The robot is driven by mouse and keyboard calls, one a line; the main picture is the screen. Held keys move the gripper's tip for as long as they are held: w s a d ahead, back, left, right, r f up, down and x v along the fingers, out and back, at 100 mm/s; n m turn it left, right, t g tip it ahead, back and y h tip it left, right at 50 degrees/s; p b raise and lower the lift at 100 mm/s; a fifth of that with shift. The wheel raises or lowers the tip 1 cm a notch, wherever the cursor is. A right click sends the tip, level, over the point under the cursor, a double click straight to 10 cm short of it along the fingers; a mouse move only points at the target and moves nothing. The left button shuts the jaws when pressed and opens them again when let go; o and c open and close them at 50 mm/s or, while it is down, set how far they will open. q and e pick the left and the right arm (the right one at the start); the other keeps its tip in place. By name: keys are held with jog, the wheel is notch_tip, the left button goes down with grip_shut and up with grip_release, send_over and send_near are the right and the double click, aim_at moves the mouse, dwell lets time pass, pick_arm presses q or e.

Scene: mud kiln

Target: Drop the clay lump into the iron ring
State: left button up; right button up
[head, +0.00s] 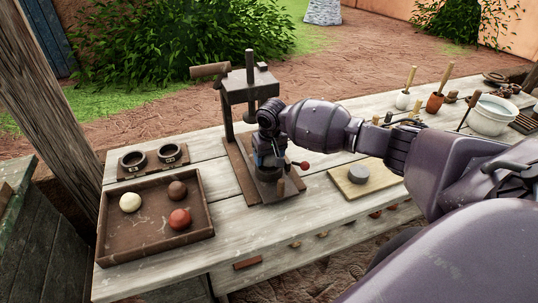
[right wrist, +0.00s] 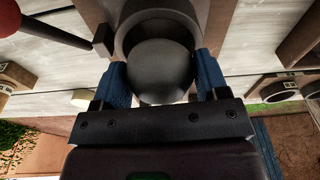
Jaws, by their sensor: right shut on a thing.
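The dark grey, rounded clay lump (right wrist: 160,70) is between the blue fingers of my right gripper (right wrist: 158,80) in the right wrist view. That gripper is shut on it. The dark iron ring (right wrist: 122,38) shows around and behind the lump in that view. In the head view my right gripper (head: 269,157) is low over the ring (head: 267,175) at the press, fingers pointing down. The lump is hidden there by the gripper. I cannot tell whether the lump touches the ring. My left gripper is not in view.
The press (head: 249,88) rises just behind my right gripper, with a red-knobbed lever (head: 304,165) at its right. A brown tray (head: 113,242) holds cream, brown and red lumps. A board with a grey disc (head: 358,175) lies to the right. Two small rings (head: 152,158) stand behind the tray.

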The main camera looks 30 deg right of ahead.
jog(key=shift+f, duration=0.6)
dwell(1.1)
jog(key=o, duration=1.1)
jog(key=r, duration=0.3)
jog(key=s+r, duration=0.1)
jog(key=r, duration=0.3)
jog(key=r+p, duration=0.1)
jog(key=r, duration=0.2)
jog(key=shift+s+a+r, duration=0.1)
jog(key=shift+s+r, duration=0.05)
jog(key=shift+r, duration=0.25)
